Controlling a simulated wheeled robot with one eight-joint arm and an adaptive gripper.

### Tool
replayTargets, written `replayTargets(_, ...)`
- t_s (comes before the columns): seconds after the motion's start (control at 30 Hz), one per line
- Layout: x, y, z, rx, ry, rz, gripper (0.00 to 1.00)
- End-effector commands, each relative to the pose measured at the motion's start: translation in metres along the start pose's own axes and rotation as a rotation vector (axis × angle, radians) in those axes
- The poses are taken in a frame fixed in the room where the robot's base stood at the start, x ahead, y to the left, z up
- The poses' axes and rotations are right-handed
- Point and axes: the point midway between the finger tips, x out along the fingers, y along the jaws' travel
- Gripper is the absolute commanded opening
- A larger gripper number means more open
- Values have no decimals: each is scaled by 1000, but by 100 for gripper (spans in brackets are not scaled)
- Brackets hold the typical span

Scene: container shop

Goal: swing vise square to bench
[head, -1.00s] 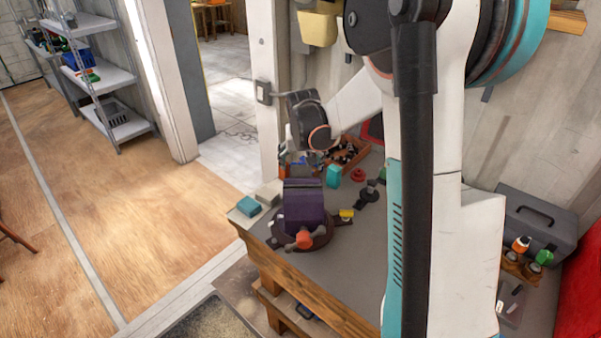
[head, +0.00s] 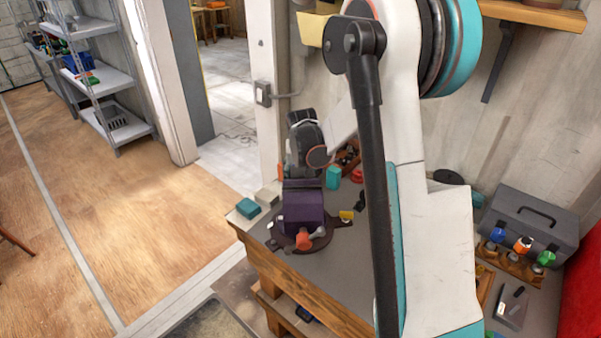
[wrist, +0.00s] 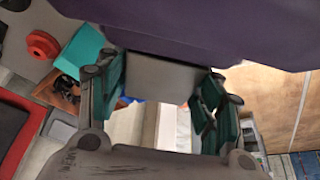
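The purple vise (head: 303,207) stands upright on a dark round base at the near left corner of the bench (head: 330,262). Its orange-and-grey handle (head: 304,240) faces the near side. In the head view my gripper is hidden behind the vise, with my dark wrist (head: 305,140) just above and beyond it. In the wrist view the purple body fills the top, and a grey jaw block (wrist: 160,78) lies between the two teal-padded fingers of my gripper (wrist: 163,92). The fingers flank the block closely; whether they press on it cannot be told.
A teal block (head: 247,208) and a beige block (head: 267,196) lie left of the vise. A yellow piece (head: 346,215) and a teal block (head: 333,177) are to its right. A grey toolbox (head: 530,225) stands far right. Open floor lies left of the bench.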

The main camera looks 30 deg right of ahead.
Motion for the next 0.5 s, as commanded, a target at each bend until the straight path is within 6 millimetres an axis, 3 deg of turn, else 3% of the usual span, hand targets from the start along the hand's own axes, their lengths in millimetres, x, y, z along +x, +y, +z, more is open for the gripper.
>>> replayTargets(0.1,0,0,0,0,0,0,17)
replayTargets(0.5,1,13,1,89,0,38,17)
